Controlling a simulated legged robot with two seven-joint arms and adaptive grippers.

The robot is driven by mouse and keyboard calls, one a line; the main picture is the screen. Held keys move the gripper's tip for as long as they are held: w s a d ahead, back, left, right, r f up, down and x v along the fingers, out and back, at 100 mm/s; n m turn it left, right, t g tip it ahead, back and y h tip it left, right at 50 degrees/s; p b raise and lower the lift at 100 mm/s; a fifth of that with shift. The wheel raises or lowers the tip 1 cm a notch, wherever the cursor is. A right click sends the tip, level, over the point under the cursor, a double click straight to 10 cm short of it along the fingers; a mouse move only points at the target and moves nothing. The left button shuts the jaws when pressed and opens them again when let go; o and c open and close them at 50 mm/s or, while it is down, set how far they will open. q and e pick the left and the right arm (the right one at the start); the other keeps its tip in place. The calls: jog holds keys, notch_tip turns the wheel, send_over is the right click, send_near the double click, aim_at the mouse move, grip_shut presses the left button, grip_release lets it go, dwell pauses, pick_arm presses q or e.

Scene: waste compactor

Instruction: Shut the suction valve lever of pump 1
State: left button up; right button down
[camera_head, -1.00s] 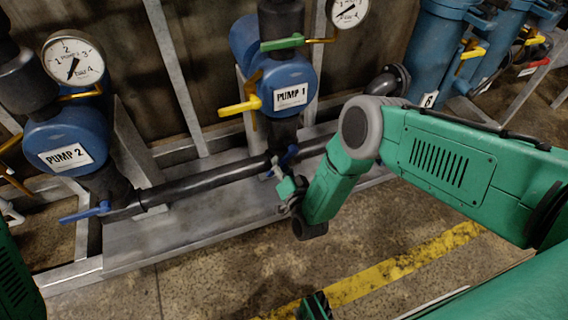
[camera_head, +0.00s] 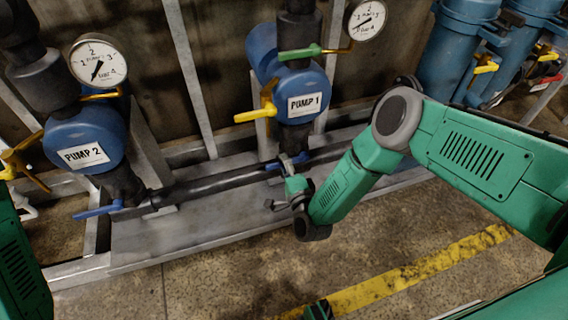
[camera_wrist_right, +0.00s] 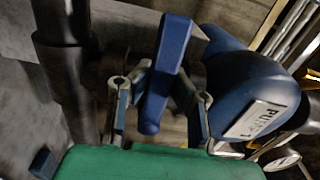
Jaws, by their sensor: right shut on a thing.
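The blue suction valve lever of pump 1 (camera_wrist_right: 167,68) shows in the right wrist view between my right gripper's two fingers. My right gripper (camera_head: 290,182) is below pump 1 (camera_head: 287,88), at the lower pipe, and is shut on the lever. Its fingers also show in the right wrist view (camera_wrist_right: 160,105), one on each side of the lever. Pump 1's label (camera_wrist_right: 257,121) is at the right of that view. My left gripper is not in view.
Pump 2 (camera_head: 85,140) stands to the left, with its own blue lever (camera_head: 97,211) pointing left. A yellow lever (camera_head: 255,115) and a green lever (camera_head: 300,52) are above on pump 1. A dark pipe (camera_head: 205,187) runs along the grey base frame (camera_head: 200,225). The floor in front is clear.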

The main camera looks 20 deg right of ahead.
jog(key=shift+s+d+f, duration=0.15)
jog(key=shift+s+d, duration=0.05)
dwell(0.4)
jog(key=c, duration=1.5)
grip_release()
jog(key=shift+c, duration=0.2)
jog(key=shift+o, duration=0.7)
jog(key=s, duration=1.2)
jog(key=shift+d, duration=0.25)
